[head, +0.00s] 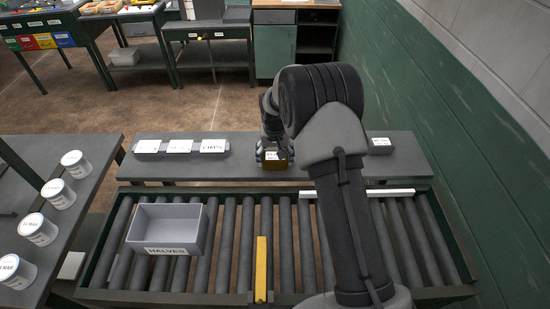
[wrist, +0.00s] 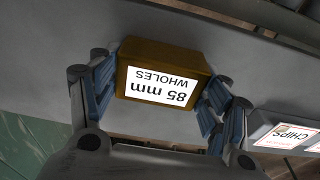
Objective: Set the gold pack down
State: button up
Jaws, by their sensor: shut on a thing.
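The gold pack (wrist: 165,52) is a small brown-gold box with a white label reading "85 mm WHOLES". In the wrist view my gripper (wrist: 160,90) has its two blue-grey fingers at either end of the pack and is shut on it. In the head view the pack (head: 279,164) is at the end of my gripper (head: 272,152), over the front part of the narrow grey bench (head: 245,165) behind the rollers. I cannot tell whether its underside touches the bench.
Several labelled grey holders, one reading "CHIPS" (head: 213,146), stand left on the bench; another label (head: 380,142) is at its right. A grey tray marked "HALVES" (head: 167,249) and a yellow bar (head: 261,270) are on the roller conveyor. White cans (head: 58,193) stand at left. A wall closes the right.

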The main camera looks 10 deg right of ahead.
jog(key=shift+f, duration=0.1)
jog(key=o, duration=1.1)
